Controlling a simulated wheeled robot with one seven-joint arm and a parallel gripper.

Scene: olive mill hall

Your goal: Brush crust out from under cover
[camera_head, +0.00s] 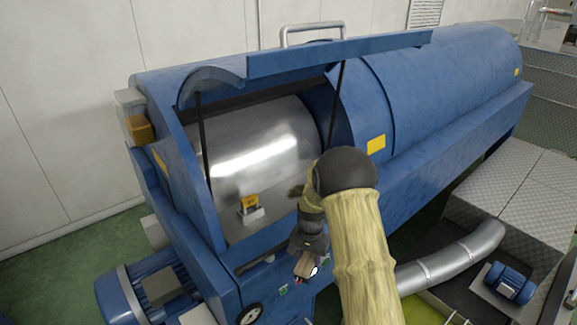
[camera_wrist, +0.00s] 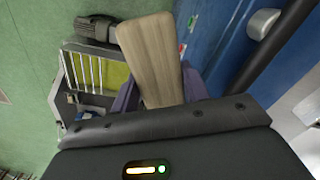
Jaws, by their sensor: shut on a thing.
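My gripper (camera_head: 308,250) hangs in front of the blue machine's near wall, just outside the opening's lower right edge. It is shut on a flat wooden piece, seen in the wrist view (camera_wrist: 150,55) between its purple fingers. This looks like a brush handle; no bristles are clear. The blue cover (camera_head: 340,52) stands raised on thin dark struts. Under it a shiny metal drum (camera_head: 255,150) is exposed. I cannot make out any crust; my arm hides part of the opening's right side.
A small bracket with a yellow label (camera_head: 250,207) sits at the drum's lower front. A blue motor (camera_head: 150,285) stands at lower left. A silver pipe (camera_head: 450,255) and a checkered metal platform (camera_head: 535,200) lie to the right.

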